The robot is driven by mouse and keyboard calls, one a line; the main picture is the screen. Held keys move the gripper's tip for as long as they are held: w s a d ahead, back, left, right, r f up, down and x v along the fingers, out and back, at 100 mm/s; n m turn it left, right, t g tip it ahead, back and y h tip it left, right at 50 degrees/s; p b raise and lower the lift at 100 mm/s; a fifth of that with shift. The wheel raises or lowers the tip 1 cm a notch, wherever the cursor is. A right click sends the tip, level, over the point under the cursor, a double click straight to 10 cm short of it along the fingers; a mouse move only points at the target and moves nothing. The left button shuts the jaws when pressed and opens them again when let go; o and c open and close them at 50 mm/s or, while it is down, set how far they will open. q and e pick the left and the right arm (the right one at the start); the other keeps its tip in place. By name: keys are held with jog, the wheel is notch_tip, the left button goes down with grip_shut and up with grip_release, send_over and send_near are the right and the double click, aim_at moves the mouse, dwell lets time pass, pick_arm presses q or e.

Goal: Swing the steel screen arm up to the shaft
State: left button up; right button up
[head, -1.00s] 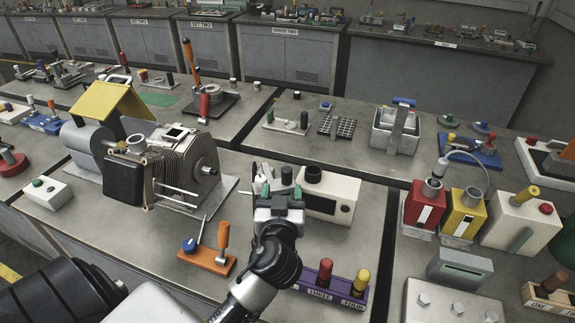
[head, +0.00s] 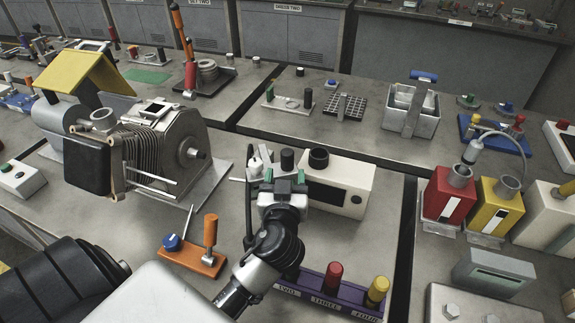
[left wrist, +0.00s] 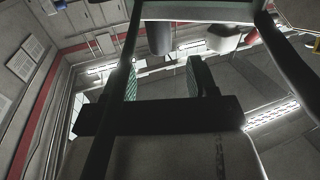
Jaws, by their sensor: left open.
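A finned machine (head: 165,145) with a yellow hood (head: 78,72) stands on a plate at the left of the bench in the head view. A short shaft stub (head: 198,155) sticks out of its right end disc. Thin steel rods (head: 152,177) stick out low on its front; I cannot tell whether these are the screen arm. My left gripper (head: 285,177) is to the right of the machine, apart from it, in front of a beige box. Its green-padded fingers are apart and empty. They also show in the left wrist view (left wrist: 162,80). My right gripper is out of view.
The beige box (head: 345,187) with black knobs stands close behind my left gripper. An orange base (head: 195,260) with an upright handle is front left, a purple rack (head: 325,290) front right. Red (head: 447,197) and yellow (head: 497,207) containers stand further right.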

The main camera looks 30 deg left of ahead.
aim_at(287, 162)
pick_arm(q)
jog(key=shift+w+a+f, duration=0.1)
jog(key=shift+f, duration=0.2)
jog(key=shift+w+a+r, duration=0.1)
jog(key=shift+w, duration=0.15)
jog(key=p+x, duration=0.2)
jog(key=x, duration=0.4)
jog(key=shift+w+a+p, duration=0.2)
jog(key=shift+w+p, duration=0.05)
jog(key=shift+p, duration=0.15)
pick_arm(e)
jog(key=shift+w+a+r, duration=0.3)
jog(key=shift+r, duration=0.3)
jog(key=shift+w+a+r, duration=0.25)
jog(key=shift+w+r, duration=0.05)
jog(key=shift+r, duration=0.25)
pick_arm(q)
grip_shut()
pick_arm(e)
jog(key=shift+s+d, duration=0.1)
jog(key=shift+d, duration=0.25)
